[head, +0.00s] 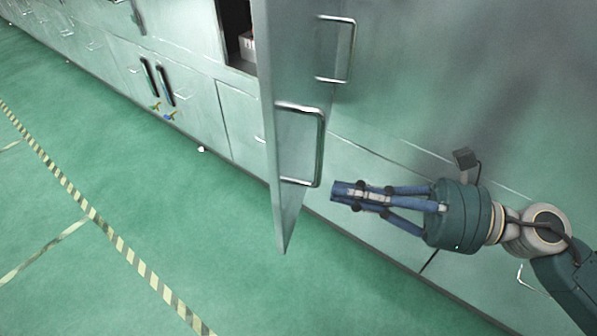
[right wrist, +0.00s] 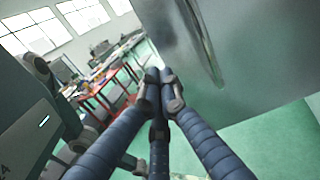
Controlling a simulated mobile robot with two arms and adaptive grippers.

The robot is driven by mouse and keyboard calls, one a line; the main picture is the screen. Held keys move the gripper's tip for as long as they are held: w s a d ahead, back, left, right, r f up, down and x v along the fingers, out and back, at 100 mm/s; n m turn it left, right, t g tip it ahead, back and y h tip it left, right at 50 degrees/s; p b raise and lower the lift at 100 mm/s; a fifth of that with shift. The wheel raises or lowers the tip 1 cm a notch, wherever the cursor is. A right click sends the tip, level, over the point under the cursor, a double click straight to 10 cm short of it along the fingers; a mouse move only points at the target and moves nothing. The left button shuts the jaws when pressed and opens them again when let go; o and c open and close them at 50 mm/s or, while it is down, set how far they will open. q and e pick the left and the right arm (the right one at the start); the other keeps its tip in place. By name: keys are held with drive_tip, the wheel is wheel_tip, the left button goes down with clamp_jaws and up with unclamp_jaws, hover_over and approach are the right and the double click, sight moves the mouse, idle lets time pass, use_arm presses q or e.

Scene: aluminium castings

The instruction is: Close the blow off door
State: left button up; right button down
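The door (head: 265,100) stands swung open, jutting out from the cabinet front with its free edge toward the head camera. A D-shaped metal handle (head: 321,150) is on its right face. My right gripper (head: 336,190) is just right of the door's lower part, slightly below and right of the handle, with a small gap apparent. Its blue fingers are drawn together, with nothing seen between them. In the right wrist view, the fingertips (right wrist: 161,76) meet and a grey metal panel (right wrist: 255,60) fills the upper right. My left gripper is not in view.
Left of the door, a dark cabinet opening (head: 238,30) holds a pale box (head: 247,48). Another handle (head: 349,50) shows on the panel at right. The wrist view shows red-framed tables (right wrist: 105,85) farther off.

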sight(279, 178)
drive_tip(key=p+x, duration=0.4)
drive_tip(key=x, duration=0.3)
drive_tip(key=shift+r, duration=0.2)
drive_tip(key=shift+a+f, duration=0.2)
drive_tip(key=shift+a, duration=0.2)
drive_tip(key=shift+w, duration=0.1)
